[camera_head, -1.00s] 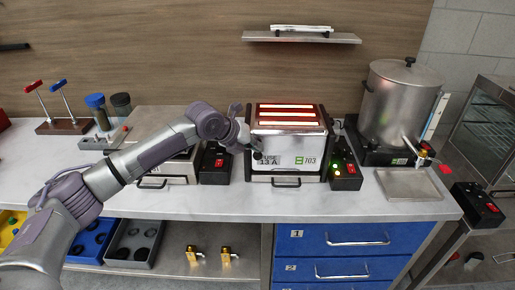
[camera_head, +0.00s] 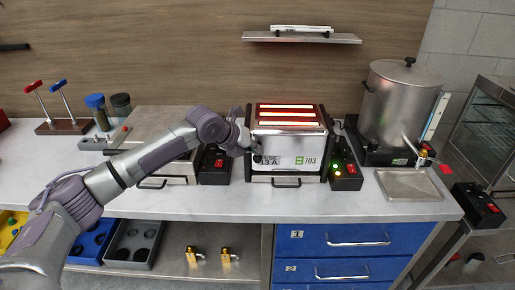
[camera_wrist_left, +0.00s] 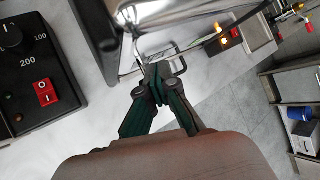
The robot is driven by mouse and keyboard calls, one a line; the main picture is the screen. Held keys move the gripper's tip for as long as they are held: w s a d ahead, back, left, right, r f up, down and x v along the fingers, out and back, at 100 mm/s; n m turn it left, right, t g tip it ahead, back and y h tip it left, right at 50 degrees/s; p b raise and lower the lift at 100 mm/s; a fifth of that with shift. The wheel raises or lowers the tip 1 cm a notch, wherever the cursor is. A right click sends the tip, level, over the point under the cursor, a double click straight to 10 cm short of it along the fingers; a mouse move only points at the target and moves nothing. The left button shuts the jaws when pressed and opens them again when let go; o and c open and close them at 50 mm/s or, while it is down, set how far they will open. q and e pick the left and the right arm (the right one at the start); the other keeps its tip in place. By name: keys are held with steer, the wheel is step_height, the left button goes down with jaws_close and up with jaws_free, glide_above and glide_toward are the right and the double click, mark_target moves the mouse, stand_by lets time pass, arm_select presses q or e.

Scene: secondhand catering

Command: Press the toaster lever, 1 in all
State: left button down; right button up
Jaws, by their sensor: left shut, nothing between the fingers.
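The toaster (camera_head: 289,142) is a shiny metal box with several glowing orange slots on top and a label reading 703 on its front. It stands on the counter in the middle of the head view. My left gripper (camera_head: 257,158) is at the left part of the toaster's front face, its fingers closed and empty. In the left wrist view the gripper (camera_wrist_left: 158,72) points at the toaster's lower front (camera_wrist_left: 185,22), close to a dark wire handle. I cannot tell whether it touches. The lever is not clearly visible. My right gripper is not in view.
A black switch box (camera_head: 215,165) stands left of the toaster, and another box (camera_head: 345,172) with lit lamps stands right. A large metal urn (camera_head: 397,100) is farther right, with a drip tray (camera_head: 408,184) before it. Blue drawers (camera_head: 335,240) are below the counter.

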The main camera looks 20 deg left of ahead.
mark_target(255, 156)
arm_select(q)
steer(key=shift+r+p, duration=1.95)
steer(key=shift+r, duration=0.1)
step_height(255, 156, up, 5)
steer(key=p, duration=0.4)
